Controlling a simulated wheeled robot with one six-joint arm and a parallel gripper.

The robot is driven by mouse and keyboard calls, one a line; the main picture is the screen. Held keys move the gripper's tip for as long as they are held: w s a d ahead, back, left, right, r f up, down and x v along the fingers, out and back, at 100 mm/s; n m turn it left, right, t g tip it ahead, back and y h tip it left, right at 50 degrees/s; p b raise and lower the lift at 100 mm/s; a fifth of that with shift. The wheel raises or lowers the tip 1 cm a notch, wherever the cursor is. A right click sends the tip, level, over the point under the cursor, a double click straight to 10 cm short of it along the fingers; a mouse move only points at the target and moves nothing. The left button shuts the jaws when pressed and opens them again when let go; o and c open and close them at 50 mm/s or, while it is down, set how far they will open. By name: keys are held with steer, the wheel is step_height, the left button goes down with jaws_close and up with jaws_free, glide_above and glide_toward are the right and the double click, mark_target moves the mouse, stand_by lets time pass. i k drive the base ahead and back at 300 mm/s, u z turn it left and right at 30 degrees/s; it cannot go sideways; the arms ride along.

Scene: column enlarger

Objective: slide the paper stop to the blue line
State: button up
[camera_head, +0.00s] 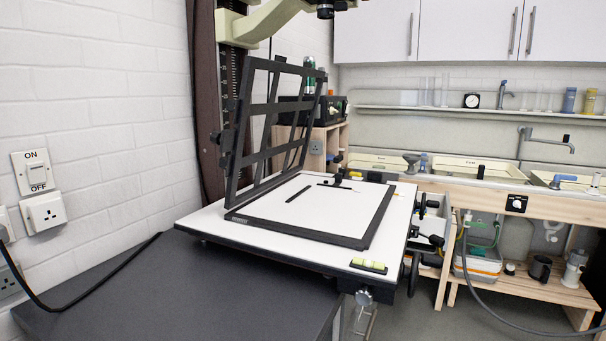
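The hinged easel frame (270,135) with dark crossbars stands raised at the left of the white baseboard (205,226). A dark border (310,234) lies around the white easel bed (325,215). A short dark bar (299,194) lies loose-looking on the bed. Behind it is a thin dark bar with an upright black knob (337,180), near the bed's far edge. Either could be the paper stop; I cannot tell which. I cannot make out a blue line on the bed. My gripper is not in view.
A spirit level (369,266) sits at the baseboard's front right corner. Black knobs (412,272) stick out along its right side. The enlarger column (236,95) rises behind the frame. A dark bench (180,290) is in front; a sink counter (470,182) stands at right.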

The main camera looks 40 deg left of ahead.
mark_target(338, 176)
steer(key=u, duration=0.7)
steer(key=i, duration=0.6)
steer(key=u, duration=0.6)
